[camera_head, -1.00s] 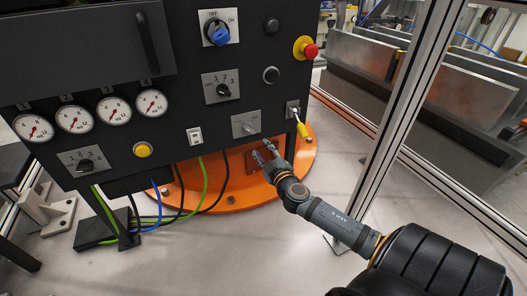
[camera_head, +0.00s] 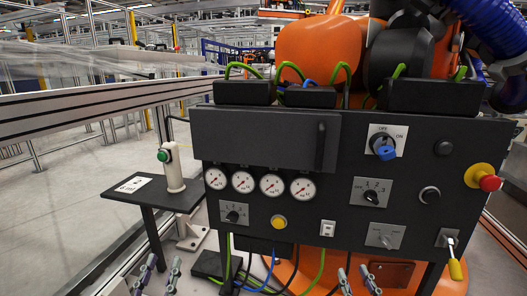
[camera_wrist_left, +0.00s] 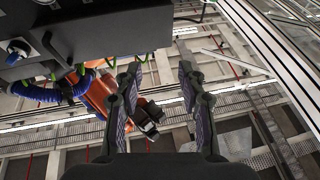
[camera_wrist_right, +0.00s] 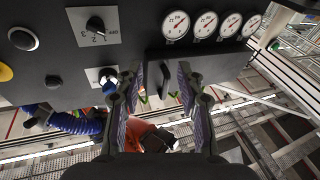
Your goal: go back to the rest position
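My left gripper (camera_head: 160,274) is at the bottom edge of the head view, left of the panel and below the side table. Its fingers are apart with nothing between them, as the left wrist view (camera_wrist_left: 159,70) shows. My right gripper (camera_head: 357,278) is at the bottom edge, in front of the lower part of the black control panel (camera_head: 260,140). Its fingers are also apart and empty in the right wrist view (camera_wrist_right: 159,70). Both grippers point upward in the head view, and their arms are outside it.
The panel carries gauges, knobs, a yellow button (camera_head: 278,222), a red emergency stop (camera_head: 489,183) and a key switch with a yellow tag (camera_head: 455,270). A small black table (camera_head: 125,197) holds a white post with a green button (camera_head: 163,155). Open floor lies at left.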

